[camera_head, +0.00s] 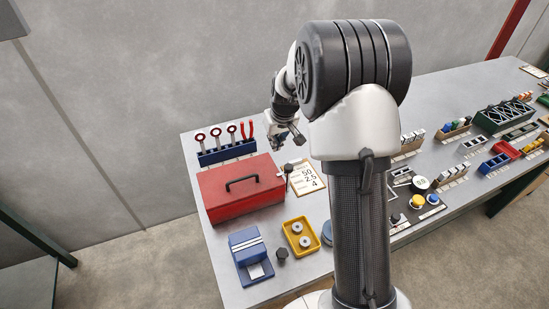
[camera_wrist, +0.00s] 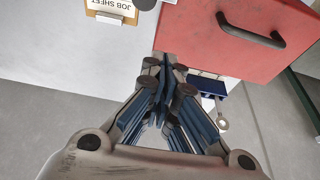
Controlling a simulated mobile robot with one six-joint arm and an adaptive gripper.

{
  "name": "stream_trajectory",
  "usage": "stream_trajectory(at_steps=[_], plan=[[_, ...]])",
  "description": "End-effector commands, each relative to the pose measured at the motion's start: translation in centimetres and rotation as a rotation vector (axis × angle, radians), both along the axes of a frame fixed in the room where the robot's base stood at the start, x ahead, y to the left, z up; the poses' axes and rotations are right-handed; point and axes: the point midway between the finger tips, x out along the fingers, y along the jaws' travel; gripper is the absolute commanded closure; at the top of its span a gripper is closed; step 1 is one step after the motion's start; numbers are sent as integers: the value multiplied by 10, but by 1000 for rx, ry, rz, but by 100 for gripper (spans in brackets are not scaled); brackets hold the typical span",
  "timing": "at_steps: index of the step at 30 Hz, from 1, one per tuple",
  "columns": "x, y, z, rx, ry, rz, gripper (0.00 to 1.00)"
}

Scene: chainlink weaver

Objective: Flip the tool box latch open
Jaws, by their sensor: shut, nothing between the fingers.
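The red tool box (camera_head: 232,200) stands at the left end of the bench, lid down, with a black handle (camera_head: 242,181) on top. Its red lid and handle also fill the upper right of the wrist view (camera_wrist: 215,60). My gripper (camera_head: 288,141) is above the back right of the box. In the wrist view my fingers (camera_wrist: 173,70) are shut and empty, beside the lid's edge. A small dark knob (camera_head: 288,168) shows at the box's right end; I cannot tell whether it is the latch. No latch is clearly visible in either view.
A job sheet clipboard (camera_head: 305,178) lies right of the box. A blue tool rack (camera_head: 228,152) stands behind it. A yellow tray (camera_head: 300,236) and a blue fixture (camera_head: 248,254) sit in front. My arm hides the bench's middle. More parts stand farther right.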

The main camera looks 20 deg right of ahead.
Motion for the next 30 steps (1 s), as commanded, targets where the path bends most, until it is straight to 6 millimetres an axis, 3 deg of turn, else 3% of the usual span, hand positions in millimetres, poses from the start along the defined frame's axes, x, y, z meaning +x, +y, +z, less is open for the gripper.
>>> stream_trajectory(at_steps=[8,22,30], plan=[[2,0,-9,1,2,0,100],[32,0,-98,1,3,-1,100],[-1,0,-95,1,1,-1,100]])
